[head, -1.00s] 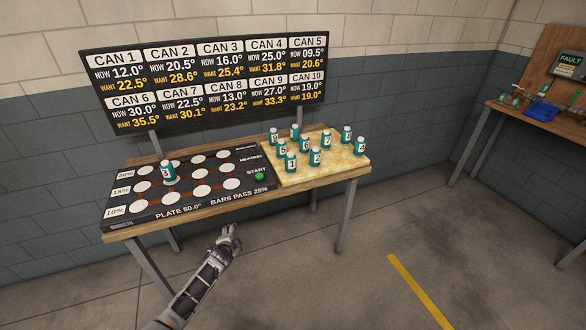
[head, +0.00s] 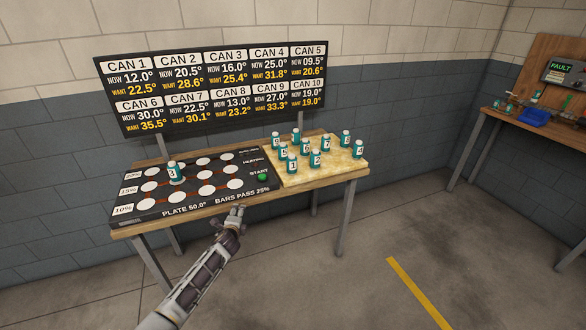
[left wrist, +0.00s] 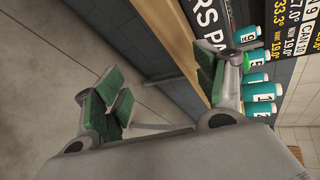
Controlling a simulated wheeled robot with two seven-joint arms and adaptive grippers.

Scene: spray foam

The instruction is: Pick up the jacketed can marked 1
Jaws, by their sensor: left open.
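The can marked 1 (head: 292,166) is teal with a white label and a white top. It stands upright at the front of the pale board on the table's right side, with other numbered cans close behind and to its right. My left gripper (head: 238,210) is open and empty at the table's front edge, left of and nearer than that can, and apart from it. In the left wrist view, my open left gripper (left wrist: 160,87) shows green-padded fingers with nothing between them. Several teal cans show beyond its right finger. My right gripper is not in view.
The can marked 3 (head: 175,172) stands on a white disc of the dark heating plate (head: 150,213). A green start button (head: 263,177) lies at the plate's right end. The can marked 2 (head: 315,158) is right of can 1. A temperature board (head: 215,85) stands behind.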

